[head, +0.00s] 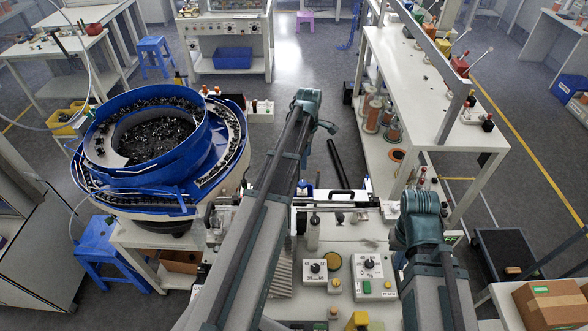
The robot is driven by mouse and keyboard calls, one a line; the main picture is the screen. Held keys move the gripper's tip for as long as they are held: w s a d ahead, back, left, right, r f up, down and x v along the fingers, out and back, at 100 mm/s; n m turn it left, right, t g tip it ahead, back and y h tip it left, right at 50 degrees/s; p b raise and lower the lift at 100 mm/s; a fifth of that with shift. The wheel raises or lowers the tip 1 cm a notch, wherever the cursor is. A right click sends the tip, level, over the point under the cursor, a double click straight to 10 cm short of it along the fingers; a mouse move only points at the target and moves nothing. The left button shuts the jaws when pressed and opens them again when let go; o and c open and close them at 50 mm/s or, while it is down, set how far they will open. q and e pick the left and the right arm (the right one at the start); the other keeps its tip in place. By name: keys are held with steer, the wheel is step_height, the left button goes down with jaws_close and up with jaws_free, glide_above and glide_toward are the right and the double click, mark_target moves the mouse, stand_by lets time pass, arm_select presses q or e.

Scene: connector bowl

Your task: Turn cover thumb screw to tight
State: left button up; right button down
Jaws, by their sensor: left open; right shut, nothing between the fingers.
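The cover thumb screw cannot be singled out for sure. Among small parts on the white bench (335,240), a dark knob (314,219) stands at the left, and a flat plate with a black handle (341,196) lies behind it. My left arm reaches up the middle of the head view and hides part of the bench; its gripper cannot be made out. My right arm rises at the lower right and bends at a teal joint; its gripper is hidden too.
A blue bowl feeder (150,150) full of dark parts stands left of the bench. Two control boxes, one left (317,268) and one right (373,275), sit near the bench front with several buttons. A long white table (425,95) with spools is at the right.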

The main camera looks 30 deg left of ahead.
mark_target(303, 183)
arm_select(q)
steer(key=shift+w+a+r+n, duration=0.15)
steer(key=shift+a+n, duration=0.15)
steer(key=shift+a, duration=0.3)
step_height(303, 183, down, 14)
steer(key=b, duration=1.4)
steer(key=shift+r, duration=0.1)
jaws_close()
